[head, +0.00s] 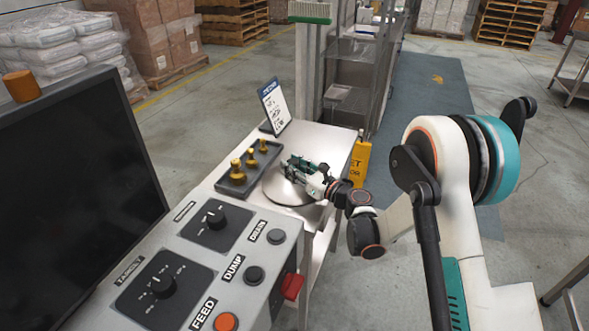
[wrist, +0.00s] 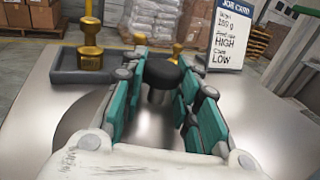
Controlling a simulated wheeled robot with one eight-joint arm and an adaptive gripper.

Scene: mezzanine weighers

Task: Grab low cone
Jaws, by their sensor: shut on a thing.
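My gripper (head: 291,166) is low over a round metal plate (head: 283,196) on the steel table. In the wrist view, my gripper (wrist: 165,88) has its teal fingers on both sides of a black-capped piece (wrist: 162,72) with a short silver body, and is shut on it. Its lower part is partly hidden by the fingers, so I cannot tell its full shape or whether it touches the plate. In the head view my fingers hide it. No label on it shows. A job card (wrist: 227,36) behind reads "HIGH" and "LOW".
A dark tray (head: 233,189) with brass weights (head: 237,169) stands left of my gripper. The job card stand (head: 273,106) is behind. A control panel with knobs and buttons (head: 226,322) and a black screen (head: 70,190) are in front. A yellow sign (head: 358,160) stands beyond the table.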

